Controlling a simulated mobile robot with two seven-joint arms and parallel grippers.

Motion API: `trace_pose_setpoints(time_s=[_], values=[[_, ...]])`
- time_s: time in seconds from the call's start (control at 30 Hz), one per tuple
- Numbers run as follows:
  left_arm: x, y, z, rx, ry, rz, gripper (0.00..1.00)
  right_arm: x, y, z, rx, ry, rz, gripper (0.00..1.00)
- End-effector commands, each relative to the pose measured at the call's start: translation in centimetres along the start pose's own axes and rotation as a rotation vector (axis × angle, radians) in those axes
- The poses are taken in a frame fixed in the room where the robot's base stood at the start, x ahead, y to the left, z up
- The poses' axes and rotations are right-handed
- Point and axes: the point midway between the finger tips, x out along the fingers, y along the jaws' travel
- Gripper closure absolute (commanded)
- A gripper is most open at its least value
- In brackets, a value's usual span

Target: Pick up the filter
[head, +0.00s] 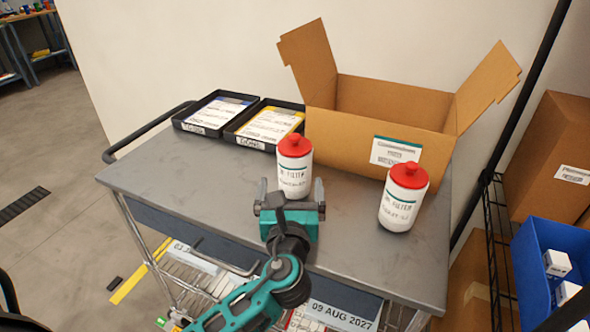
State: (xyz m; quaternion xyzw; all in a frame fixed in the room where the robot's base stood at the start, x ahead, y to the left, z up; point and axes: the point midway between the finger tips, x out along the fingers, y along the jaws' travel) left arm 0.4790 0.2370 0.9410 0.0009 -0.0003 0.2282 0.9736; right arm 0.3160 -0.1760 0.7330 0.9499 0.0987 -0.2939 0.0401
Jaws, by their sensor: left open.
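Two white filters with red caps stand upright on the grey cart top. One filter (294,168) is near the middle, and the other filter (404,197) is to the right, close to the cart's right side. My left gripper (290,190) is open at the middle filter. One finger shows on each side of that filter's lower part. I cannot tell whether the fingers touch it. My right gripper is not in view.
An open cardboard box (365,132) stands behind the filters. Two black trays with papers, a left tray (178,123) and a right tray (232,136), lie at the back left. The cart top (190,175) is clear at front left. A wire shelf with a blue bin (530,262) stands right.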

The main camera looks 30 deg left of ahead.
Motion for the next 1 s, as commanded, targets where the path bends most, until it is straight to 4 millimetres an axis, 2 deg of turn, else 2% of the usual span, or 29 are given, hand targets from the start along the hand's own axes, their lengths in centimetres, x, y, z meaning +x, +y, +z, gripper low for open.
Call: trace_pose_setpoints(time_s=[0.4,0.67,1.0], values=[[5.0,-0.6,-0.3,-0.001,0.000,0.000,0.00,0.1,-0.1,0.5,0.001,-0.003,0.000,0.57],[5.3,-0.6,-0.4,-0.001,0.001,-0.001,0.00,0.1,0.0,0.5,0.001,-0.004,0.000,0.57],[5.3,-0.6,-0.4,-0.001,0.001,-0.001,0.31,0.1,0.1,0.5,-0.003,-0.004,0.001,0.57]])
